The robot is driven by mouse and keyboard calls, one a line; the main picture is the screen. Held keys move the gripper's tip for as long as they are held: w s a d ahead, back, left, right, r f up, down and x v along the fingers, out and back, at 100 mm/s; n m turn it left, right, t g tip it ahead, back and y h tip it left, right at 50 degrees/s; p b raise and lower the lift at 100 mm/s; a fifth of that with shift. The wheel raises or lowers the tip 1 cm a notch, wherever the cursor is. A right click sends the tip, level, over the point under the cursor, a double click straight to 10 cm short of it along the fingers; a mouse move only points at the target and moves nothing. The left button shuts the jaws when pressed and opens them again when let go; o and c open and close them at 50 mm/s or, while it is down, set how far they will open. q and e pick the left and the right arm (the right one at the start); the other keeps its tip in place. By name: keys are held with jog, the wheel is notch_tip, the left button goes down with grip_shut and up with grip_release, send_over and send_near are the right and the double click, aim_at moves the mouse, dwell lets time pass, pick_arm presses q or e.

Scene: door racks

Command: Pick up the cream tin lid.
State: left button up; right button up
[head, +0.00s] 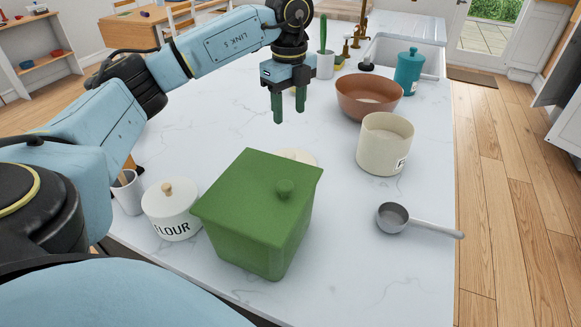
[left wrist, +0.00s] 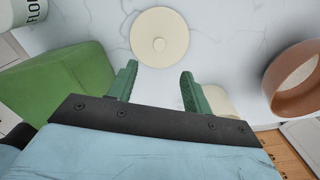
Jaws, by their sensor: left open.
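The cream tin lid (left wrist: 150,22) is a flat round disc with a small knob, lying on the white counter in the left wrist view. In the head view only a sliver of the lid (head: 303,156) shows behind the green box. The open cream tin (head: 385,147) stands to the right, without its lid. My left gripper (head: 289,116) is open and empty above the counter, beyond the lid and pointing down. In the left wrist view the lid is ahead of the parted fingertips (left wrist: 159,69). My right gripper is not in view.
The tall green lidded box (head: 250,215) stands in front of the lid. A white flour canister (head: 170,208) is at its left. A brown bowl (head: 369,98), a teal jar (head: 408,72) and a metal scoop (head: 395,217) are to the right. The counter left of my gripper is clear.

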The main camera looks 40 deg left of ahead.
aim_at(290, 154)
pick_arm(q)
notch_tip(290, 154, down, 12)
jog(key=shift+d+r+b, duration=0.1)
jog(key=shift+d+b, duration=0.05)
jog(key=shift+b, duration=0.3)
jog(key=c, duration=1.1)
